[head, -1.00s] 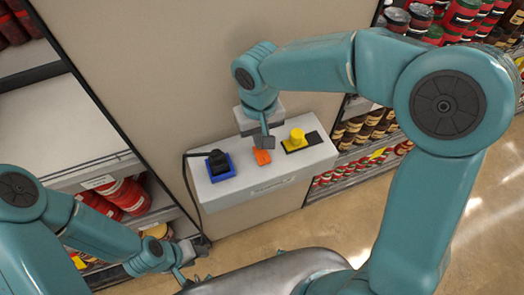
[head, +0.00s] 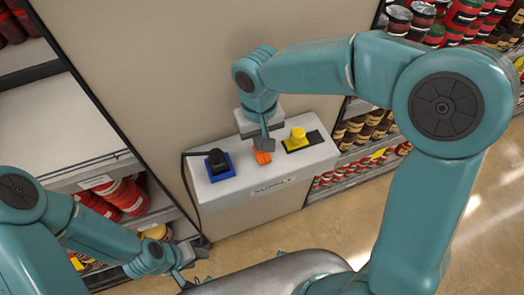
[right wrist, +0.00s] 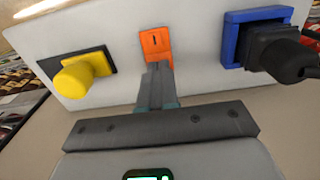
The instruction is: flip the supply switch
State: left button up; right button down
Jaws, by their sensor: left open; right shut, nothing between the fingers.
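The orange supply switch (head: 262,157) sits on the white panel between a black plug and a yellow knob. In the right wrist view the switch (right wrist: 155,43) shows a dark line mark on its upper part. My right gripper (head: 265,142) is shut and empty. Its fingertips (right wrist: 158,68) are at the lower part of the switch and hide some of it; I cannot tell whether they touch. My left gripper (head: 182,272) is open and empty, low at the left, well away from the panel.
The white panel (head: 235,193) stands out from a beige wall. A black plug in a blue socket (head: 219,165) is left of the switch. A yellow knob (head: 298,138) on a black plate is to its right. Shelves with jars (head: 372,133) flank the wall.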

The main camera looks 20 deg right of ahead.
jog(key=shift+f, duration=0.25)
jog(key=shift+r, duration=0.15)
notch_tip(320, 180, up, 7)
jog(key=p, duration=0.5)
dwell(0.4)
